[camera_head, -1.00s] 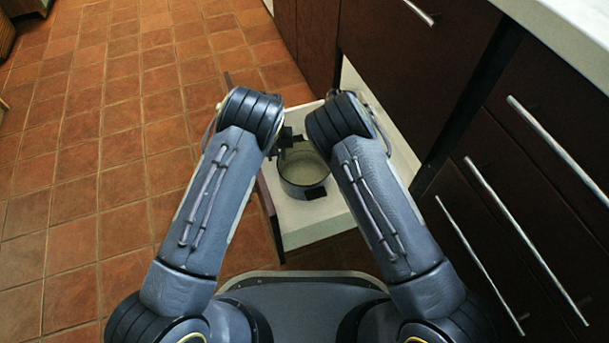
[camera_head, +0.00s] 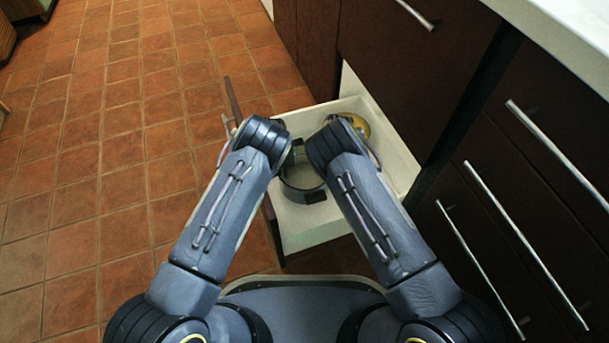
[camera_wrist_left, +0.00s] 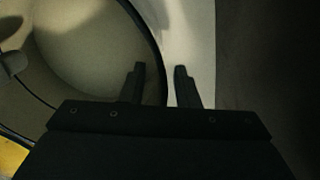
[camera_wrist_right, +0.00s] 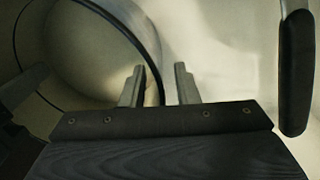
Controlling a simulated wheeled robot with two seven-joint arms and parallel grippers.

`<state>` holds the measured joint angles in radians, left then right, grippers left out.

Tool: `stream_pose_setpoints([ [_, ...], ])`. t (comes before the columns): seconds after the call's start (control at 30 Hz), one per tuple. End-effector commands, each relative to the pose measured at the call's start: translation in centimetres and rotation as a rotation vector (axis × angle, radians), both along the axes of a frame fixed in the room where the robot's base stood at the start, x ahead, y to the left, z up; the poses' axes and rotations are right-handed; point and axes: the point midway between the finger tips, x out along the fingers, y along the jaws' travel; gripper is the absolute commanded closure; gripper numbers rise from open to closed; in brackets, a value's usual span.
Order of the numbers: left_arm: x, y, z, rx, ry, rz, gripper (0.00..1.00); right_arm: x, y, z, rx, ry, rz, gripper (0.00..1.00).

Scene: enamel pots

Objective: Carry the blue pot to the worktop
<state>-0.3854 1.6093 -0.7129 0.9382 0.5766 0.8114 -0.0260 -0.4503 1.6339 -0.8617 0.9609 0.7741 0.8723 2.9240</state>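A round pot (camera_head: 300,180) with a pale inside and dark rim stands in the open drawer (camera_head: 300,230); its outside looks dark, and I cannot clearly tell that it is blue. In the left wrist view, my left gripper (camera_wrist_left: 160,82) is open, with one finger inside and one outside the pot's rim (camera_wrist_left: 155,50). In the right wrist view, my right gripper (camera_wrist_right: 158,84) is open and likewise straddles the pot's rim (camera_wrist_right: 150,55). In the head view my arms hide much of the pot and both grippers.
A yellow thing (camera_head: 356,125) is in the drawer's back right, partly hidden by my right arm. The pale worktop (camera_head: 575,30) is at upper right, above dark drawer fronts with metal handles. Tiled floor (camera_head: 90,180) at left is clear. A dark bar (camera_wrist_right: 295,75) shows in the right wrist view.

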Motion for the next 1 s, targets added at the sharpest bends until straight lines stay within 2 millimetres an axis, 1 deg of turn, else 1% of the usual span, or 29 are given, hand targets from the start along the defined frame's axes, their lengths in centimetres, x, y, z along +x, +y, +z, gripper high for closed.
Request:
stream_pose_setpoints([
  [0.2, 0.02, 0.01, 0.01, 0.0, 0.0, 0.0, 0.72, 0.03, -0.01, 0.02, 0.0, -0.001, 0.0, 0.72],
  [0.4, 0.02, 0.01, 0.02, 0.0, 0.0, 0.0, 0.98, 0.02, -0.01, 0.03, 0.0, 0.0, 0.0, 0.98],
  [0.43, 0.02, 0.01, 0.03, 0.0, 0.0, 0.0, 1.0, 0.02, -0.01, 0.03, 0.0, 0.0, 0.0, 1.0],
  [1.0, 0.02, -0.01, 0.05, 0.0, 0.0, 0.0, 1.0, 0.02, 0.01, 0.05, 0.001, 0.0, 0.0, 1.0],
])
